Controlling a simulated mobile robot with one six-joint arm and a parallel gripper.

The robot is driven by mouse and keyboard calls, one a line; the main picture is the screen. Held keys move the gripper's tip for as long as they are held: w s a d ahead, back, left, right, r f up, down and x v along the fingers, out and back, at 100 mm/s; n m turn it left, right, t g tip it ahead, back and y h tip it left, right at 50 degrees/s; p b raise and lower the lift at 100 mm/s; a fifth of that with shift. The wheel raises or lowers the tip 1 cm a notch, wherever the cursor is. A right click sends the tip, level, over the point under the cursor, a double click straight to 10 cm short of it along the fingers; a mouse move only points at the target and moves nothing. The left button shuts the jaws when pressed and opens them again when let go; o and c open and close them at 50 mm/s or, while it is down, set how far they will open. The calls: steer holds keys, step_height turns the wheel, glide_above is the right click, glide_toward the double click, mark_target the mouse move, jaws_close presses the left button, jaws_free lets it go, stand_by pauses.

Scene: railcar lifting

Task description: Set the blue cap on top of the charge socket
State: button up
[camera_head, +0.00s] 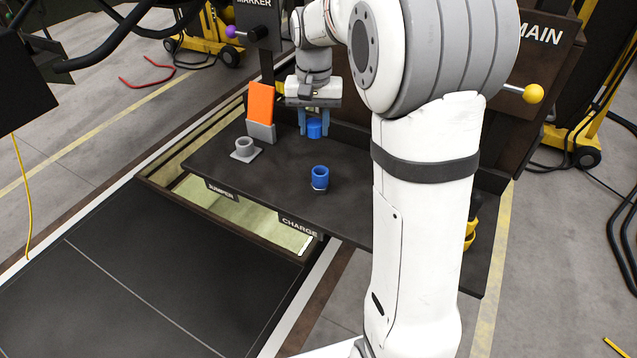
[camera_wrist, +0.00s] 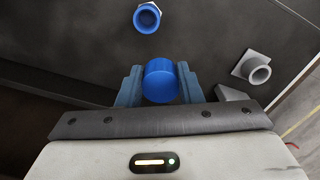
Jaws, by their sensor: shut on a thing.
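The blue cap (camera_head: 314,128) is a short blue cylinder between the fingers of my gripper (camera_head: 314,122), which is shut on it. It also shows in the wrist view (camera_wrist: 161,82) between the blue-grey fingertips. The charge socket (camera_head: 320,178) is an open blue ring on the dark shelf, behind the CHARGE label. In the wrist view the socket (camera_wrist: 147,17) is at the top, apart from the cap. In the head view the gripper is farther back than the socket. I cannot tell whether the cap clears the shelf.
A grey socket (camera_head: 244,148) stands on the left of the dark shelf (camera_head: 270,185), near the JUMPER label. An orange block (camera_head: 261,104) stands in a grey holder behind it. The MAIN panel (camera_head: 535,60) has a yellow-knobbed lever (camera_head: 533,94). The shelf between cap and blue socket looks clear.

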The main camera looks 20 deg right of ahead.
mark_target(320, 123)
steer(key=s+r+b, duration=0.1)
steer(key=s, duration=0.1)
steer(key=s+r+b, duration=0.1)
steer(key=s+r, duration=0.1)
steer(key=shift+s, duration=0.1)
steer(key=f, duration=0.8)
steer(key=shift+s+f+p, duration=0.35)
steer(key=shift+s+f, duration=0.05)
steer(key=shift+f, duration=0.2)
steer(key=shift+f+b, duration=0.45)
steer(key=shift+f, duration=0.1)
steer(key=o, duration=0.9)
steer(key=shift+r, duration=0.1)
